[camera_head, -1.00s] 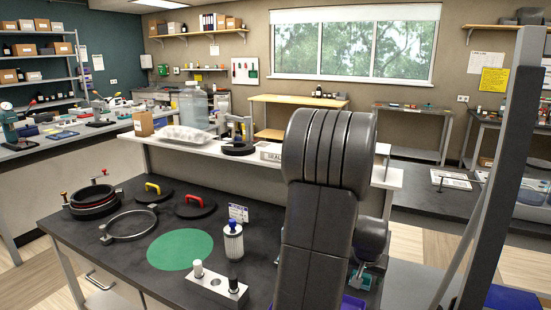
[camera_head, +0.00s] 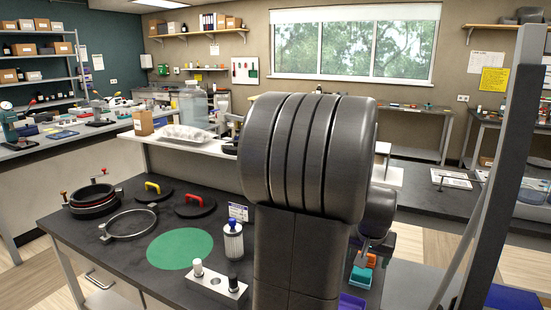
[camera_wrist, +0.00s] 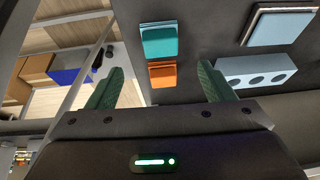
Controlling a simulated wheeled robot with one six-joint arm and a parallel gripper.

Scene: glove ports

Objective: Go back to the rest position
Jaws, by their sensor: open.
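My gripper (camera_wrist: 161,78) is open and empty in the wrist view, its two green fingers spread apart. A teal block (camera_wrist: 158,41) and an orange block (camera_wrist: 162,75) appear beyond and between the fingers, apart from them. In the head view, my arm's large dark link stands in the middle and hides part of the bench. My gripper is mostly hidden behind it there, above the teal block (camera_head: 361,277) and the orange block (camera_head: 371,260).
The dark bench (camera_head: 75,236) holds a green disc (camera_head: 181,248), a metal ring clamp (camera_head: 130,225), red- and yellow-handled lids, a clear blue-topped cylinder (camera_head: 233,241) and a silver block with posts (camera_head: 213,285). A grey post (camera_head: 500,150) stands at right. A blue-grey holed block (camera_wrist: 256,78) lies beside the right finger.

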